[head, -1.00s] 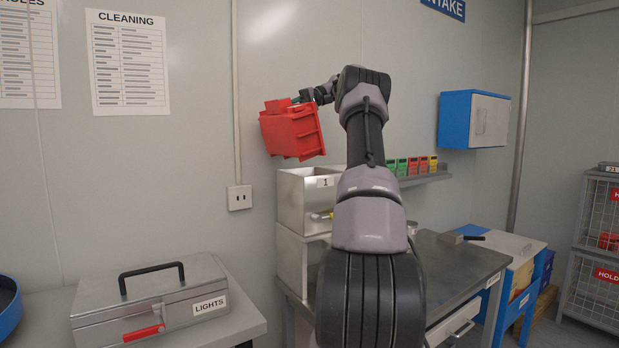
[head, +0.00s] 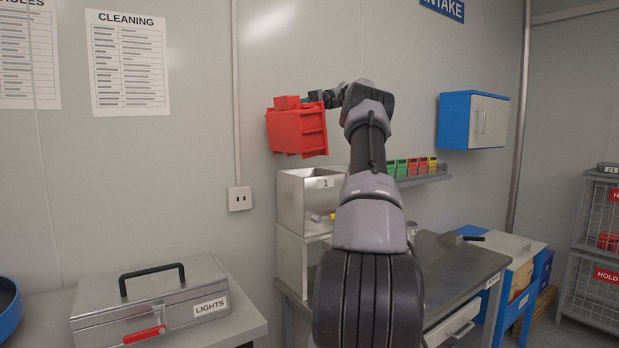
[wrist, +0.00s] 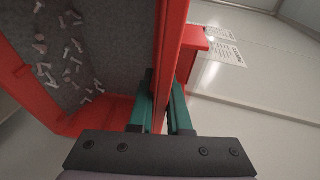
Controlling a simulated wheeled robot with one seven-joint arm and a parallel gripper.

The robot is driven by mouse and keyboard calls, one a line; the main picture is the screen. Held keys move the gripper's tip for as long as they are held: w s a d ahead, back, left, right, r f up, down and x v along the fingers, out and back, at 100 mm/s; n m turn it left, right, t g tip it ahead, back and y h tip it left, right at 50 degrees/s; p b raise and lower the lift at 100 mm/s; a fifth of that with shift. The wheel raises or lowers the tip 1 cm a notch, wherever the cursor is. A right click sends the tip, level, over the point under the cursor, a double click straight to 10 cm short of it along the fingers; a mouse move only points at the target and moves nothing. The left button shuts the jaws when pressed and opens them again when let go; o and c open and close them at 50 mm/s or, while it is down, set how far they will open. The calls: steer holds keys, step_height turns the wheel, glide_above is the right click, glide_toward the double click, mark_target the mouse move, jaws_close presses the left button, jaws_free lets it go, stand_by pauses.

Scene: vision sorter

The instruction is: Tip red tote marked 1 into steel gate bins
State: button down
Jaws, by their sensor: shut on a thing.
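The red tote (head: 298,132) hangs in the air above the steel gate bins (head: 292,198), a little up and left of them in the head view. The upper steel bin carries a "1" label. My gripper (head: 328,98) is shut on the tote's wall, with one green finger on each side in the wrist view (wrist: 163,98). Inside the tote (wrist: 178,50), several small screw-like parts (wrist: 68,65) lie scattered on a dark grey floor. The inside of the steel bins is mostly hidden.
A steel case marked LIGHTS (head: 150,300) sits on the left bench. A grey worktable (head: 450,265) extends right of the bins. Coloured small bins (head: 412,166) stand on a wall shelf behind my arm. A blue wall cabinet (head: 455,120) hangs right.

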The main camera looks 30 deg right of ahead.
steer(key=shift+d+r+y, duration=0.25)
steer(key=shift+d+y, duration=0.15)
steer(key=shift+d+r+b, duration=0.1)
steer(key=shift+d+b, duration=0.25)
steer(key=shift+b, duration=0.2)
steer(key=shift+w+d+r+m+y+b, duration=0.1)
steer(key=shift+d+r+m+y+b, duration=0.05)
steer(key=shift+d+y+b, duration=0.45)
steer(key=shift+w+d+r+m+y+b, duration=0.15)
steer(key=shift+d+y+b, duration=0.1)
steer(key=shift+d+y, duration=0.4)
steer(key=shift+d+t+b, duration=0.3)
steer(key=shift+d+b, duration=0.15)
steer(key=shift+b, duration=0.3)
steer(key=shift+a, duration=0.35)
steer(key=shift+d+b, duration=0.4)
steer(key=shift+b, duration=0.05)
